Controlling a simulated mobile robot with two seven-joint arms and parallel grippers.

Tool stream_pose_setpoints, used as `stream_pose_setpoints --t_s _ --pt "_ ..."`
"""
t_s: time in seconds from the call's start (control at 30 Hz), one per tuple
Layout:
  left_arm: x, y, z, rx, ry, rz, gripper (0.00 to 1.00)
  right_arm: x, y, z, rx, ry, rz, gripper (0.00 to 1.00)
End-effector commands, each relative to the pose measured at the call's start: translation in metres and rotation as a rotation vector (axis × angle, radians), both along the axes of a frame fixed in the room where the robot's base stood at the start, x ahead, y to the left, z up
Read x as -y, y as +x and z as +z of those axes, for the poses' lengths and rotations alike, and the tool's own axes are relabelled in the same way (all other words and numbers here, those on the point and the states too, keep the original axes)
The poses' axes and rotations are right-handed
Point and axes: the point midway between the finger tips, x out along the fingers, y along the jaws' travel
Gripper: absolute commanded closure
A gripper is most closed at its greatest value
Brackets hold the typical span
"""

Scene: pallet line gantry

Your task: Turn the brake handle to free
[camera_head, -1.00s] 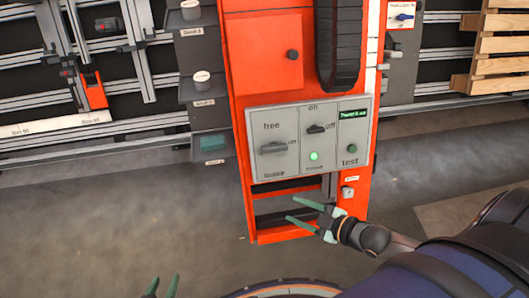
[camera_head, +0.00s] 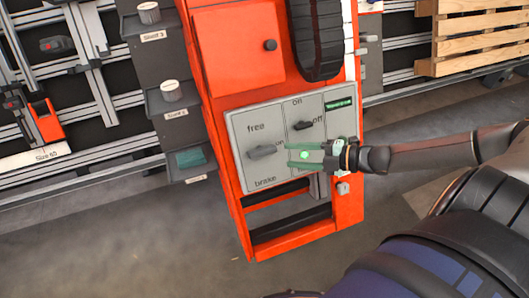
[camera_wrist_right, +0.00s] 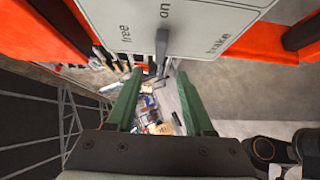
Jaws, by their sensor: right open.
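The brake handle (camera_head: 262,152) is a grey lever on the left section of a grey control panel (camera_head: 240,125). It lies roughly level, between the labels "free" above and "brake" below, pointing toward "on". In the right wrist view the handle (camera_wrist_right: 162,46) stands out from the panel (camera_wrist_right: 190,20), ahead of and between my fingers. My right gripper (camera_head: 288,156) is open and empty, with its green fingers just right of the handle, apart from it as far as I can see. The gripper (camera_wrist_right: 158,88) also shows in the wrist view. My left gripper is out of view.
The panel sits on an orange column (camera_head: 222,93). The floor in front is clear.

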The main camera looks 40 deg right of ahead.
Motion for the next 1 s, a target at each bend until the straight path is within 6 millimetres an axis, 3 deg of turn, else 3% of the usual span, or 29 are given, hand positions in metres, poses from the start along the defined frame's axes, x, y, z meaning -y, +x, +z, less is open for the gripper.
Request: stream_pose_setpoints --t_s 0.1,0.6,1.0 --pt "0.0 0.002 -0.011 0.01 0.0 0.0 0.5 -0.01 0.015 -0.009 0.006 0.003 0.0 0.47" --pt "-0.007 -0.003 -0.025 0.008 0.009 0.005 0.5 -0.04 0.057 -0.025 0.001 0.003 -0.002 0.47" --pt "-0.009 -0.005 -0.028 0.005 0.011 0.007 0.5 -0.049 0.07 -0.03 -0.002 0.001 -0.001 0.47"
